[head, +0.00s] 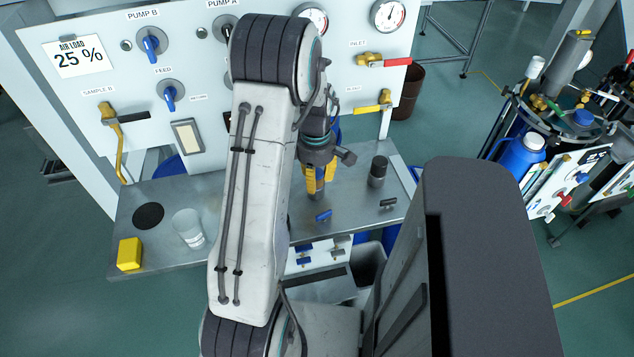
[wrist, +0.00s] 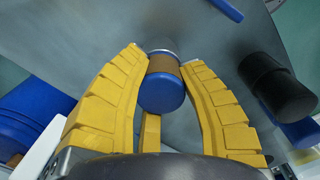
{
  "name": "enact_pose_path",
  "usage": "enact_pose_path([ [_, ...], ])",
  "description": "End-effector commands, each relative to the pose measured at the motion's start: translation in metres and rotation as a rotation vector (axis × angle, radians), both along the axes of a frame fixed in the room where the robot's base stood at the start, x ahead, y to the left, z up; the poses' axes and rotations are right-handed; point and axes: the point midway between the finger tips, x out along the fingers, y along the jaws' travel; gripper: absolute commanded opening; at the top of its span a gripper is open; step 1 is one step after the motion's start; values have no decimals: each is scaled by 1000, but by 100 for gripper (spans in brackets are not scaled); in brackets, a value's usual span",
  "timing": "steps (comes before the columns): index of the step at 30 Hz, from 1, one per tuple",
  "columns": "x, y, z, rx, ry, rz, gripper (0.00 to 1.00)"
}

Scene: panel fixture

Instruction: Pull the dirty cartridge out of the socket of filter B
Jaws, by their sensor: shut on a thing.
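My gripper (head: 315,188) has yellow fingers and points down over the grey metal shelf, close to its surface. In the wrist view my gripper (wrist: 163,75) is shut on a cartridge (wrist: 164,84) with a blue rounded end and a brown band. One finger lies on each side of it. A pale ring (wrist: 161,52) shows at the cartridge's far end. I cannot tell whether the cartridge still sits in a socket. No filter B label is readable. A blue handle (head: 323,215) lies just in front of my gripper.
A black cylinder (head: 378,171) stands on the shelf (head: 345,200) right of my gripper, near a black handle (head: 388,203). A clear cup (head: 188,228) and yellow block (head: 130,254) are at left. The panel (head: 70,90) with valves rises behind.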

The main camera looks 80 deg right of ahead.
Motion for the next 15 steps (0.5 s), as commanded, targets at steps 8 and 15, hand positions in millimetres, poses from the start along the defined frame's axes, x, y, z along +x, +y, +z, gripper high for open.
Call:
enact_pose_path([
  [8, 0, 0, 5, 0, 0, 1, 0],
  [15, 0, 0, 10, 0, 0, 0, 0],
])
